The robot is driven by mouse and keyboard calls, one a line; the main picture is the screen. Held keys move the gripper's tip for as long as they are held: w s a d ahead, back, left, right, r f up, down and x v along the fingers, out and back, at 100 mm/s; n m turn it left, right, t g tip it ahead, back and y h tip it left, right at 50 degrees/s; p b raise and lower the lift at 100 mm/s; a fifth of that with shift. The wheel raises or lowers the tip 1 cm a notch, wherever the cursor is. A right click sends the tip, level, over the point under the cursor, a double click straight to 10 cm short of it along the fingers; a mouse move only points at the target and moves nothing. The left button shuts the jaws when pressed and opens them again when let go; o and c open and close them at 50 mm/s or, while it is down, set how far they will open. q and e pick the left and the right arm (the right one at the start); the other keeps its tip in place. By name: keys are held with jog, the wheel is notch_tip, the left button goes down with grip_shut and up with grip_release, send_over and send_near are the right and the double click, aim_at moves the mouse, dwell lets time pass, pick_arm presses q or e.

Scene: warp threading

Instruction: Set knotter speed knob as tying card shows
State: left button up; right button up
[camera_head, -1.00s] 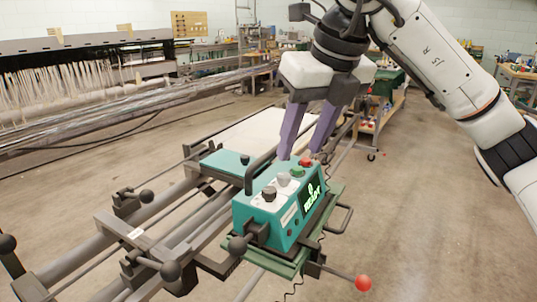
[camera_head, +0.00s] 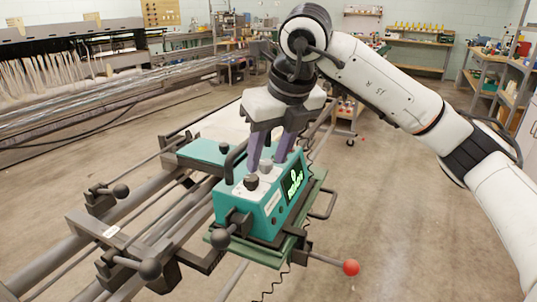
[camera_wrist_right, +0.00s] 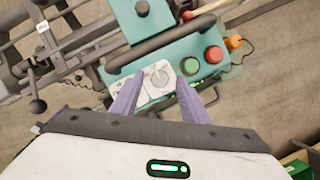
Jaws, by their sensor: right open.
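The knotter is a teal box (camera_head: 243,208) with a lit green display (camera_head: 294,183) on its side. A black knob (camera_head: 251,182) and a grey knob (camera_head: 265,166) stand on its light top panel. In the right wrist view the grey knob (camera_wrist_right: 159,77) sits on a pale plate beside a green button (camera_wrist_right: 190,66) and a red button (camera_wrist_right: 213,54). My right gripper (camera_head: 267,164) is open, its purple fingers pointing down on either side of the grey knob; contact cannot be told. The display is too small to read. I cannot make out a tying card. My left gripper is out of view.
A black carrying handle (camera_wrist_right: 165,40) rises close to the fingers. Grey rails with dark ball-ended levers (camera_head: 150,268) lie left of the box. A red-ball lever (camera_head: 351,267) sticks out at the front right. The floor (camera_head: 420,230) on the right is clear.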

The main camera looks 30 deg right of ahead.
grip_shut()
dwell(0.3)
jog(key=shift+n, duration=0.4)
jog(key=shift+d+r+n+y+p, duration=0.15)
jog(key=shift+n+y+p, duration=0.3)
jog(key=shift+n, duration=0.65)
jog(key=n+p, duration=0.1)
jog(key=n+y, duration=0.1)
jog(key=n, duration=0.1)
jog(key=n+g+y+p, duration=0.1)
jog(key=n, duration=0.1)
jog(key=shift+w+d+p, duration=0.15)
jog(key=shift+d+p, duration=0.1)
jog(key=shift+p, duration=0.05)
jog(key=shift+n+g+y+p, duration=0.25)
jog(key=shift+n+g+p, duration=0.1)
jog(key=shift+n, duration=0.75)
